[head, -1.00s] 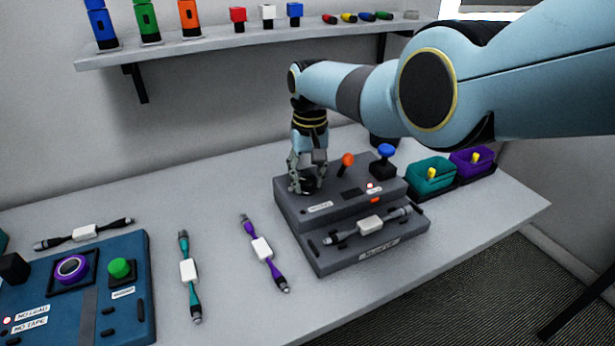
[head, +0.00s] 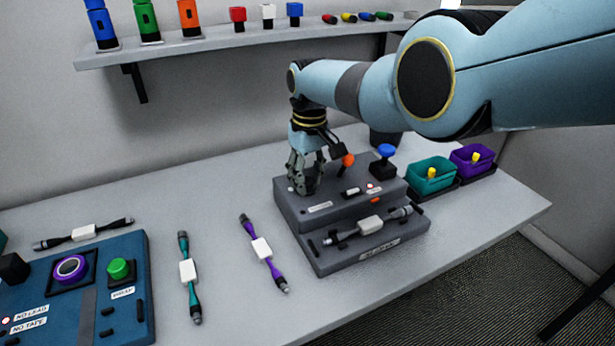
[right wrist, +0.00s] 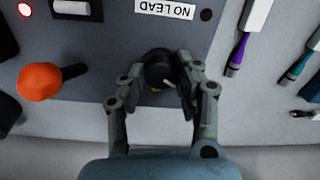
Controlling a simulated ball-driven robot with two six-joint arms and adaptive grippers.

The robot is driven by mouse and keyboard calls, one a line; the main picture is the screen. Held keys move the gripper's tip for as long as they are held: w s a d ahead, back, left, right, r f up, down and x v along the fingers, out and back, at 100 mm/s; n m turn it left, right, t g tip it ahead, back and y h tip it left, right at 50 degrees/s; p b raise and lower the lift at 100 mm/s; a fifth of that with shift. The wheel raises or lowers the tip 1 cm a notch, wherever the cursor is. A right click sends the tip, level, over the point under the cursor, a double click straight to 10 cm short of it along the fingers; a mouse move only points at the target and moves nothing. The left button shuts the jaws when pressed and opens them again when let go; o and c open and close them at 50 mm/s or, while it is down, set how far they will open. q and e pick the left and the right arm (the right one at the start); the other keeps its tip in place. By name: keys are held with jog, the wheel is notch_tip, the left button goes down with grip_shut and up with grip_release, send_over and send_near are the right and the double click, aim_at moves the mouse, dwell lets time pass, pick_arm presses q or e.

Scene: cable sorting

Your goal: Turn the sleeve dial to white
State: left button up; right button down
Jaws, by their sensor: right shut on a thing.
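The grey sleeve machine (head: 290,212) stands on the table, with a lead lying in its front cradle. My right gripper (head: 304,190) points down at its left top, fingers around the black dial (right wrist: 158,66). The right wrist view shows the gripper (right wrist: 160,84) shut on the dial, which has a light pointer mark; a bit of yellow shows beneath. In the head view the fingers hide the dial. The small window (head: 350,193) beside it shows a white piece, also seen in the right wrist view (right wrist: 72,7). My left gripper is not in view.
An orange-knobbed lever (head: 347,160) and a blue-topped knob (head: 386,151) stand close to the gripper. Loose leads, including a purple one (head: 262,249), lie left; teal (head: 431,187) and purple bins (head: 472,173) stand right.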

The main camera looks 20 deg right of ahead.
aim_at(309, 180)
jog(key=c, duration=0.9)
grip_release()
jog(key=shift+c, duration=0.2)
notch_tip(309, 180, up, 12)
jog(key=shift+d, duration=0.15)
